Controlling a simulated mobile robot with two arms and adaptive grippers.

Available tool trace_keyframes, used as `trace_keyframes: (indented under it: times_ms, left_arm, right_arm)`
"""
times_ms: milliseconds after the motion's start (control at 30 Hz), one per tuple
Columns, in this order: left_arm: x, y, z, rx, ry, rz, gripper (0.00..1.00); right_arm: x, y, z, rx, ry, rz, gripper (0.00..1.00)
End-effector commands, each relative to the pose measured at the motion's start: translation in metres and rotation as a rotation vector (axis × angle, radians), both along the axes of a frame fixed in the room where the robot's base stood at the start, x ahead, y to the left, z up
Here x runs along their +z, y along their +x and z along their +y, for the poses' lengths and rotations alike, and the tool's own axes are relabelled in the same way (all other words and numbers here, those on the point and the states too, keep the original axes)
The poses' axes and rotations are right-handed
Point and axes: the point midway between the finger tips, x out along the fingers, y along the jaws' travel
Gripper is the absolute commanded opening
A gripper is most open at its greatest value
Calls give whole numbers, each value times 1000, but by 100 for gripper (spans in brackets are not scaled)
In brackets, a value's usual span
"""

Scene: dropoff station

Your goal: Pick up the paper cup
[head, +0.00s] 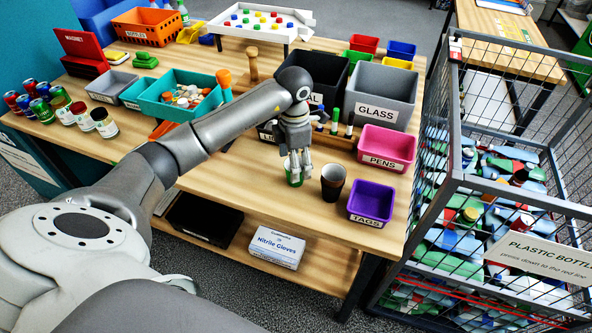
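A dark brown cup (333,184), which looks like the paper cup, stands upright near the front edge of the wooden table (235,185). My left arm reaches in from the left across the table, and my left gripper (297,172) points down just left of the cup, apart from it. A small green item (294,179) shows at the fingertips, partly hidden by them. I cannot tell whether the fingers touch it or how far apart they are. My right gripper is not in view.
A purple TAGS bin (371,202) stands right of the cup, and a pink PENS bin (386,149) behind it. A marker rack (340,141) and a grey GLASS bin (380,95) are behind. A wire cage of bottles (452,165) stands right of the table.

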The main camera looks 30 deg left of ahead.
Motion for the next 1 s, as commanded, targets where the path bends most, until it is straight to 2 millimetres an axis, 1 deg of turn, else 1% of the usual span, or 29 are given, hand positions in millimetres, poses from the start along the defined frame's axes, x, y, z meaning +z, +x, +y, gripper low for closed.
trace_keyframes:
  times_ms: [33, 100, 200, 333, 533, 700, 800, 1000]
  left_arm:
    - [-5, -1, -2, 0, -2, 5, 73]
    - [-15, -1, -4, 1, -2, 7, 73]
    - [-30, -1, -3, 1, -1, 4, 73]
    - [-38, 0, -3, 0, 0, 0, 73]
    - [-39, 0, -3, 0, 0, 0, 73]
    - [-38, 0, -3, 0, 0, 0, 51]
    - [-38, 0, -3, 0, 0, 0, 40]
    - [-38, 0, -3, 0, 0, 0, 40]
  right_arm:
    - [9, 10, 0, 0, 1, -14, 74]
    - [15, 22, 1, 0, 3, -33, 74]
    - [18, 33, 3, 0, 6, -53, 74]
    - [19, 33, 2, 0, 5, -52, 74]
    - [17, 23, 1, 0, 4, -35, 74]
    - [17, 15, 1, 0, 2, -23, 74]
    - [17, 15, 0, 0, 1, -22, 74]
    - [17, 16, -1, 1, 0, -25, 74]
